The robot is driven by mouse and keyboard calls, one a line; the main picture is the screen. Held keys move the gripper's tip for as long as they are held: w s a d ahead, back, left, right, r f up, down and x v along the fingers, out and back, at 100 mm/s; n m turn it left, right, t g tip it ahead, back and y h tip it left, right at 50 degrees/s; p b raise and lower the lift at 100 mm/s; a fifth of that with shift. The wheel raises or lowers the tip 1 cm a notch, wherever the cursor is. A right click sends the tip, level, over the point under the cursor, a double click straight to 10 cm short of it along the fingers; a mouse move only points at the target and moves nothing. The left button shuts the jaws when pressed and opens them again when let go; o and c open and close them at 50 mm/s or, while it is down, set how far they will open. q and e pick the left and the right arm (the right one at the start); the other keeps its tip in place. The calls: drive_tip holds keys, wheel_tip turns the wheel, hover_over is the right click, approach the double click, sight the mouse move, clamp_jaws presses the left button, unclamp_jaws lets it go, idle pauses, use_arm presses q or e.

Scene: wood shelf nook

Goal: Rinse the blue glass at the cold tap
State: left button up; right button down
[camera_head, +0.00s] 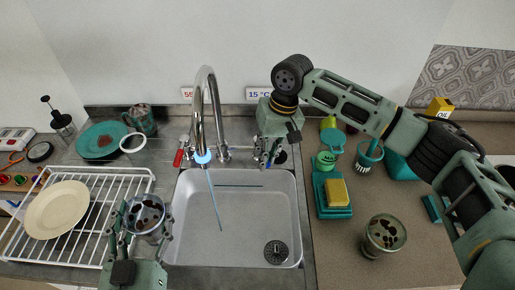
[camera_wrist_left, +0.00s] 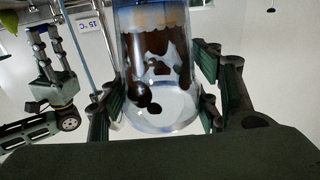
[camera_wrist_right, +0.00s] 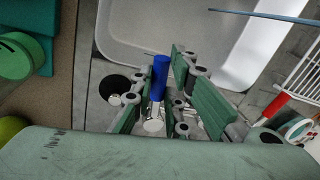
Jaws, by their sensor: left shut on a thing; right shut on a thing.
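The blue glass (camera_head: 147,215) is clear bluish with brown stains. My left gripper (camera_head: 143,228) is shut on it at the sink's left edge, left of the water stream. The left wrist view shows the stained glass (camera_wrist_left: 158,65) between the fingers. The tap spout (camera_head: 207,100) has a pale blue ring, and a thin blue stream (camera_head: 214,200) runs from it into the sink. My right gripper (camera_head: 268,155) is shut on the cold tap handle under the 15 °C sign (camera_head: 259,94). The right wrist view shows this blue handle (camera_wrist_right: 159,78) between the fingers.
The sink (camera_head: 285,215) is empty around its drain (camera_head: 276,252). A red handle (camera_head: 179,156) is left of the spout. A white rack (camera_head: 95,174) with a plate (camera_head: 57,210) stands left. A sponge (camera_head: 337,192) and another stained glass (camera_head: 384,236) are right.

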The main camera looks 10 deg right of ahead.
drive_tip(key=c, duration=1.7)
unclamp_jaws()
drive_tip(key=r, duration=0.4)
drive_tip(key=d+r, duration=0.1)
drive_tip(key=r, duration=0.2)
drive_tip(key=d+r, duration=0.1)
drive_tip(key=r, duration=0.3)
drive_tip(key=shift+w+d+r, duration=0.15)
drive_tip(key=shift+r, duration=0.2)
